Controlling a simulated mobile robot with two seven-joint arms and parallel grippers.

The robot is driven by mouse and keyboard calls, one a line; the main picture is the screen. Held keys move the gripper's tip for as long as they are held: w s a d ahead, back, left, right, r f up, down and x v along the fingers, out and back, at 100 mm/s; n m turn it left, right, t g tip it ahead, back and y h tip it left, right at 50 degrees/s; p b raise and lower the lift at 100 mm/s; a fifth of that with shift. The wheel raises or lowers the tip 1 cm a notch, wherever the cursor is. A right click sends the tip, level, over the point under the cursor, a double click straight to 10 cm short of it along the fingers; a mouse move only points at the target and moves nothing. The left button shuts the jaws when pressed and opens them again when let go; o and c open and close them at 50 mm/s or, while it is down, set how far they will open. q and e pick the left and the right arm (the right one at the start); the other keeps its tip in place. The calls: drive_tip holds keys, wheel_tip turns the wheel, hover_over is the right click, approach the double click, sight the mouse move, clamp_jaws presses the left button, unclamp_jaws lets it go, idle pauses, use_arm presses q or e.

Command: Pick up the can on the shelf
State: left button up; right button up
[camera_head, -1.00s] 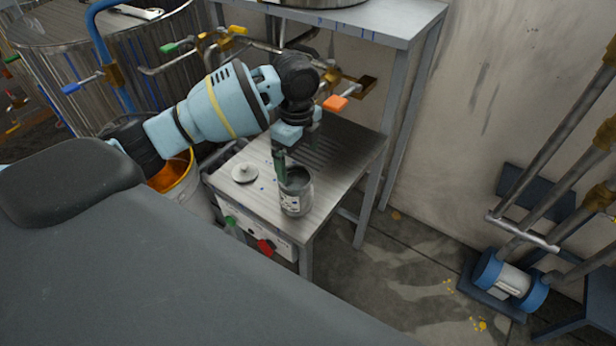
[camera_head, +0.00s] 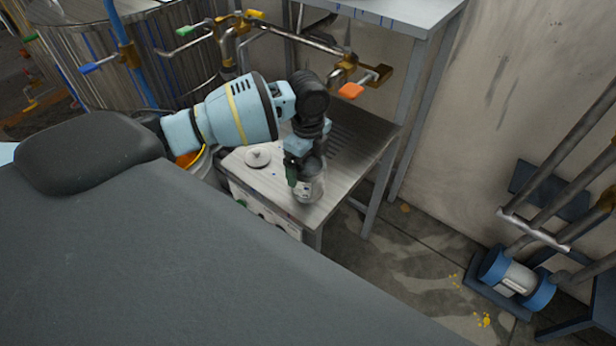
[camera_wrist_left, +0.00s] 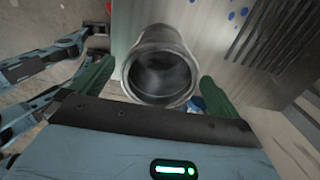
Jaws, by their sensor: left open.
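The can (camera_head: 308,191) is a grey, open-topped metal can standing on the small metal shelf table (camera_head: 345,150), near its front edge. My left gripper (camera_head: 303,174) is at the can's upper part and hides some of it in the head view. In the left wrist view, the can (camera_wrist_left: 160,70) shows its round open mouth and dark inside. The green fingers of my left gripper (camera_wrist_left: 154,74) are open, one on each side of the can. A gap shows beside the right finger; contact on the left is unclear. My right gripper is not in view.
A round lid (camera_head: 258,157) lies on the table left of the can. Pipes with an orange-handled valve (camera_head: 351,91) run behind my arm. A higher metal table (camera_head: 400,12) stands behind. A blue pump (camera_head: 517,280) sits on the floor at right.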

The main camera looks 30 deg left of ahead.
use_arm(q)
drive_tip(key=shift+f, duration=0.5)
drive_tip(key=c, duration=1.1)
drive_tip(key=shift+o, duration=0.2)
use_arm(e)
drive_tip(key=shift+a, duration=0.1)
use_arm(q)
drive_tip(key=shift+r, duration=0.15)
drive_tip(key=shift+r, duration=0.45)
drive_tip(key=s+r+p, duration=0.1)
drive_tip(key=s+r, duration=0.3)
drive_tip(key=s, duration=1.2)
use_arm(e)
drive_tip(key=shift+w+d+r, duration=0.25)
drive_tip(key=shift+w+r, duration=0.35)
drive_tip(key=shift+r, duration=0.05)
